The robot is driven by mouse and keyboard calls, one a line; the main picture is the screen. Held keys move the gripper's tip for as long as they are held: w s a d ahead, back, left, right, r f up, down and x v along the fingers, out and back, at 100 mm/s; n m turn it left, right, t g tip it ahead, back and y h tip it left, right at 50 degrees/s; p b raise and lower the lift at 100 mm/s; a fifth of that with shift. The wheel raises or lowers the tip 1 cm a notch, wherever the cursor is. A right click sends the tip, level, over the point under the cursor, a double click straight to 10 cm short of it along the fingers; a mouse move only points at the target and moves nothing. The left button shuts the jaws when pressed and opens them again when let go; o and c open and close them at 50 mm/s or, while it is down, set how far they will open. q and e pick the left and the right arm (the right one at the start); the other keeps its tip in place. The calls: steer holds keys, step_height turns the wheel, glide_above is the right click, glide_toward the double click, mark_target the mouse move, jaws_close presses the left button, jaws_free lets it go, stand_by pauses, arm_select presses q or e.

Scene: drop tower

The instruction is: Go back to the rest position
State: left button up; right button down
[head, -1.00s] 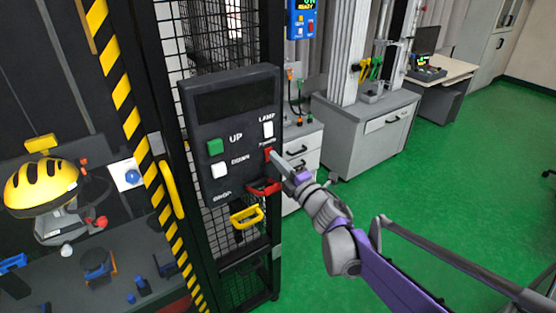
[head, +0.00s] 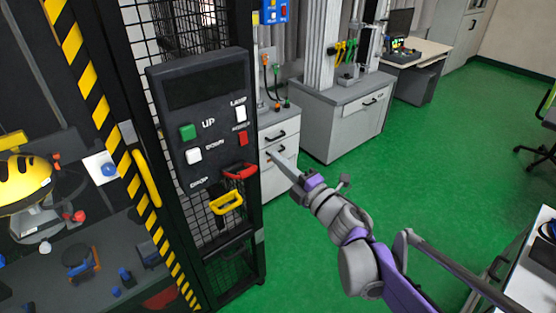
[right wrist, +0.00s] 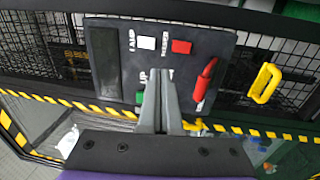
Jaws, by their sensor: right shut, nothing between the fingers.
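My right gripper (head: 273,157) is shut and empty, with its fingers together just right of the control panel (head: 205,85) in the head view. In the right wrist view the shut fingers (right wrist: 160,95) point toward the panel and cover part of its lettering. The panel carries a green UP button (head: 187,132), a white DOWN button (head: 193,155), a white LAMP switch (head: 240,113) and a red switch (head: 243,138). A red handle (head: 239,171) sits at its lower edge, with a yellow handle (head: 226,203) below. My left gripper is not in view.
A black mesh tower frame with a yellow-black striped post (head: 88,90) stands at left. A yellow helmet (head: 24,180) is behind it. Grey cabinets (head: 330,120) and a desk (head: 430,58) stand at the back. A white table (head: 530,270) is at lower right. The green floor (head: 430,180) between is clear.

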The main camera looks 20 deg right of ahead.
steer(key=shift+s, duration=0.1)
steer(key=s+d+f+m+g+h+p, duration=0.25)
steer(key=s+d+f+m+h, duration=0.35)
steer(key=m+h, duration=0.65)
steer(key=s+a+f+m+g+y, duration=0.3)
steer(key=s+f+m+g, duration=0.1)
steer(key=s+f, duration=0.3)
steer(key=s+a+f+m+g+y, duration=0.3)
steer(key=s+a+f+m+g, duration=0.1)
steer(key=s, duration=0.8)
step_height(320, 180, down, 3)
steer(key=shift+s+a+r+m+g, duration=0.15)
steer(key=shift+s+m+g, duration=0.1)
steer(key=shift+m+g, duration=0.7)
